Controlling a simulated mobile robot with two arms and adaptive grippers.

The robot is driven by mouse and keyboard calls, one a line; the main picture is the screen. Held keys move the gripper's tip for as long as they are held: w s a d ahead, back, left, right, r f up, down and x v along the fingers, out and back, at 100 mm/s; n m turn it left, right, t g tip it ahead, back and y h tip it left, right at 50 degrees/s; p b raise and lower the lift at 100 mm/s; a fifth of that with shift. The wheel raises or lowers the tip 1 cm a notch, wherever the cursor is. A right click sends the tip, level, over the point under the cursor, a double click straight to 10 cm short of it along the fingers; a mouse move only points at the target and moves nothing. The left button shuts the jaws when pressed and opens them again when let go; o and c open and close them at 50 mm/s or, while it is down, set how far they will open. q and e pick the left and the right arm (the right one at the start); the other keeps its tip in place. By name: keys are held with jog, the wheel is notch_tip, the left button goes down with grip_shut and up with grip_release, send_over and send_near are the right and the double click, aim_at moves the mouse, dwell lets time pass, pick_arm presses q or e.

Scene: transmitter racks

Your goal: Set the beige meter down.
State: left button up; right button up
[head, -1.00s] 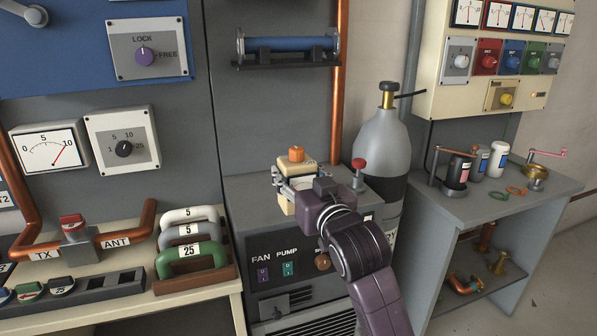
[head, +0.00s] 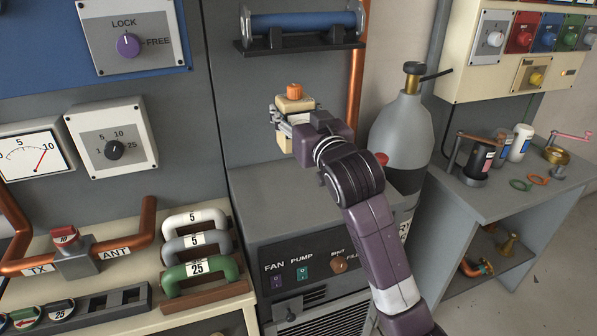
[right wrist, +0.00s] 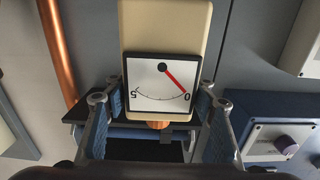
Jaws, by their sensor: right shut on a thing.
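The beige meter (head: 295,101) has an orange knob on top. My right gripper (head: 284,117) is shut on it and holds it above the grey cabinet top (head: 265,205), apart from it. In the right wrist view the meter (right wrist: 163,30) sits between the two fingers (right wrist: 155,110), with its white dial and red needle facing the camera and the picture upside down. In the head view the meter looks close to upright. My left gripper is not in view.
A grey gas cylinder (head: 402,135) stands right of the cabinet, and a red knob (head: 381,158) shows partly behind my right arm. A blue tube (head: 300,22) sits on a bracket above the meter. Numbered handles (head: 197,240) stand at left. The cabinet's left top is clear.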

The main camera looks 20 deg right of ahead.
notch_tip(320, 180, down, 15)
jog(key=shift+w+f, duration=0.1)
dwell(0.3)
jog(key=shift+f, duration=0.1)
jog(key=o, duration=1.5)
jog(key=shift+c, duration=0.2)
jog(key=shift+s, duration=0.25)
jog(key=s+b, duration=0.1)
jog(key=s, duration=1)
jog(key=shift+s+d+b, duration=0.2)
jog(key=shift+s+b, duration=0.1)
jog(key=shift+b, duration=0.1)
